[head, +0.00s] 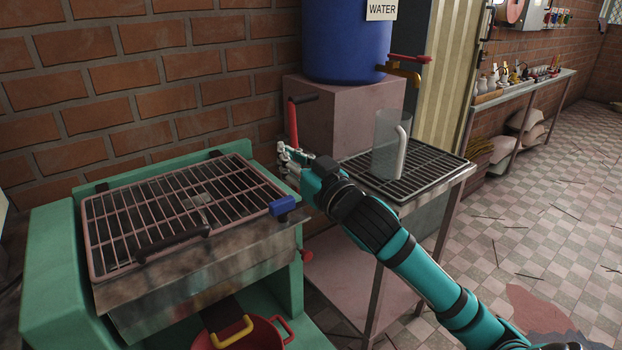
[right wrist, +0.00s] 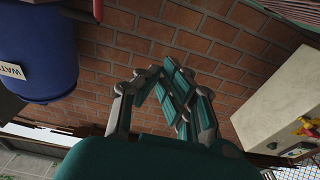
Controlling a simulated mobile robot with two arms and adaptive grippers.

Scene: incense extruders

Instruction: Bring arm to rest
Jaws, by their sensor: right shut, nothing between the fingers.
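My right arm comes in from the lower right in the head view. Its gripper (head: 286,157) is above the gap between the green extruder bench and the water stand. In the right wrist view the gripper fingers (right wrist: 165,85) are shut with nothing between them, with the brick wall (right wrist: 150,38) beyond. The gripper appears near a red-and-black lever (head: 293,122), and I cannot tell whether they touch. My left gripper and arm are not in the head view.
A barred grate (head: 150,205) tops the green bench (head: 50,250) at left. A blue water barrel (head: 345,40) stands on a pink block (head: 340,110). A clear pitcher (head: 385,145) stands on a dark rack (head: 425,178).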

